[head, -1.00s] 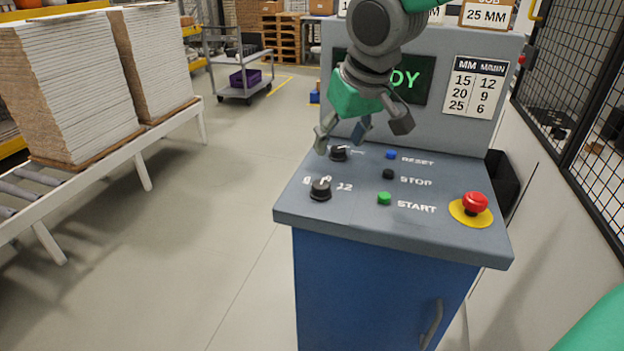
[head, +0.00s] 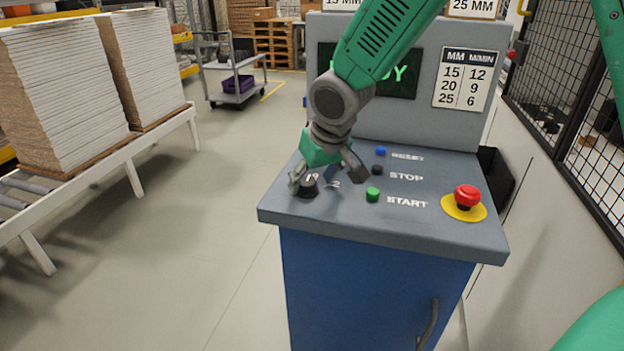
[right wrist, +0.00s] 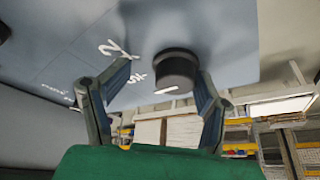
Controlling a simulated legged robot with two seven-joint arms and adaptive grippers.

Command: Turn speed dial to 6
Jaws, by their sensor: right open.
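The front black dial (head: 308,188), with a 12 printed at its right, sits at the left front of the grey console top (head: 420,220). My right gripper (head: 325,180) is open and points down at this dial. In the right wrist view the dial (right wrist: 178,68) stands between the two spread fingers (right wrist: 165,75), nearer the right one. I cannot tell whether a finger touches it. White print lies beside it, partly hidden by the left finger. The second black dial behind is hidden by my gripper. My left gripper is not in view.
Right of the dial are a green START button (head: 372,195), a black STOP button (head: 377,170), a blue RESET button (head: 380,151) and a red emergency button (head: 466,196). A screen (head: 405,80) and a speed chart (head: 465,79) stand behind.

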